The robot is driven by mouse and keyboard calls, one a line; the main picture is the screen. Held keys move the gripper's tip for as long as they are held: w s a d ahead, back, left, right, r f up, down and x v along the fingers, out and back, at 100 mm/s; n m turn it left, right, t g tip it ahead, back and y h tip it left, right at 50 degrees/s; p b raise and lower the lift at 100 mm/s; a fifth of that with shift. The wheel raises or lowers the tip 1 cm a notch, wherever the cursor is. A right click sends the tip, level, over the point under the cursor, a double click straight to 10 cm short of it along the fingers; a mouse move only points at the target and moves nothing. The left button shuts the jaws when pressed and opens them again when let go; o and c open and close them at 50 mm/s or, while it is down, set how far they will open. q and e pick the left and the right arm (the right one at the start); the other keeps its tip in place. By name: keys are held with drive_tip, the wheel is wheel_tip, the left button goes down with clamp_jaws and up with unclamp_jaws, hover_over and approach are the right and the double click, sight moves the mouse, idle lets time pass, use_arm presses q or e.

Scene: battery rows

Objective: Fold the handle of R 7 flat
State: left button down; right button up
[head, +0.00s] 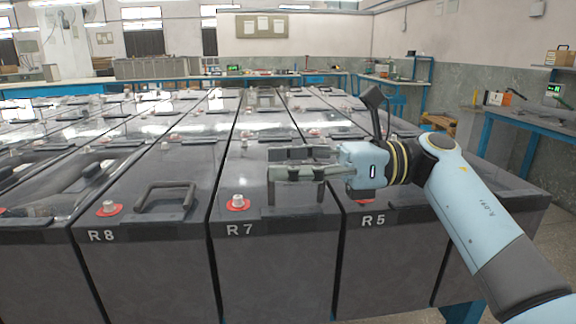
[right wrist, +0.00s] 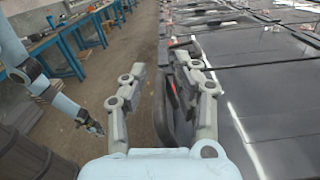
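Battery R 7 (head: 282,250) is the dark grey case in the middle of the head view, its white label on the front. Its dark handle (head: 300,153) stands raised behind my right gripper, which partly covers it. My right gripper (head: 272,173) reaches in from the right, fingers pointing left across the top front of R 7. In the right wrist view the two grey fingers (right wrist: 167,70) are spread apart, with a dark part between them, closer to the right finger. I cannot tell whether they touch. My left gripper (right wrist: 95,128) shows small in the right wrist view, its fingers unclear.
R 5 (head: 385,255) stands to the right, partly under my right arm. A red-ringed terminal (head: 238,202) is left of my fingers. The aisle (right wrist: 140,45) in front is clear.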

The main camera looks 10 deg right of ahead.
clamp_jaws()
drive_tip(key=shift+w+m, duration=0.25)
drive_tip(key=shift+m, duration=0.25)
drive_tip(key=shift+w+m+b, duration=0.5)
drive_tip(key=shift+w+m, duration=0.1)
drive_tip(key=shift+m, duration=0.5)
drive_tip(key=shift+w+f+m+b, duration=0.15)
drive_tip(key=shift+w+m, duration=0.4)
drive_tip(key=shift+m, duration=0.4)
drive_tip(key=shift+w+f+m+b, duration=0.15)
drive_tip(key=shift+w+m, duration=0.35)
drive_tip(key=shift+m, duration=0.45)
drive_tip(key=shift+r, duration=0.1)
drive_tip(key=shift+o, duration=1)
unclamp_jaws()
drive_tip(key=d, duration=1.2)
